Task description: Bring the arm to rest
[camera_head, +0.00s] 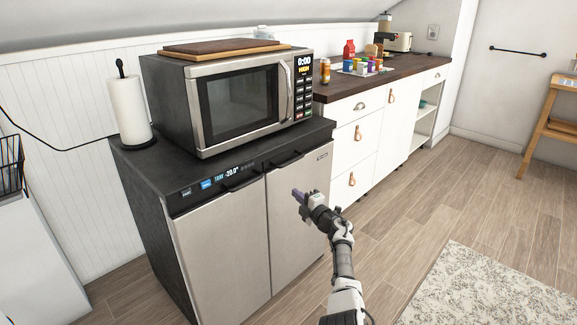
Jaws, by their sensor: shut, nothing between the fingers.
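My gripper (298,196) is at the end of my arm (343,262), which reaches up from the bottom of the head view. The gripper is shut with nothing visible between its fingers. It appears in front of the right door of a low fridge (221,257). I cannot tell how far it is from the door. Both fridge doors look closed.
A microwave (239,103) with a wooden board (222,48) on top stands on the fridge, beside a paper towel roll (131,108). White cabinets (354,150) with a dark counter run back to the right. Open wooden floor and a rug (492,290) lie right of my arm.

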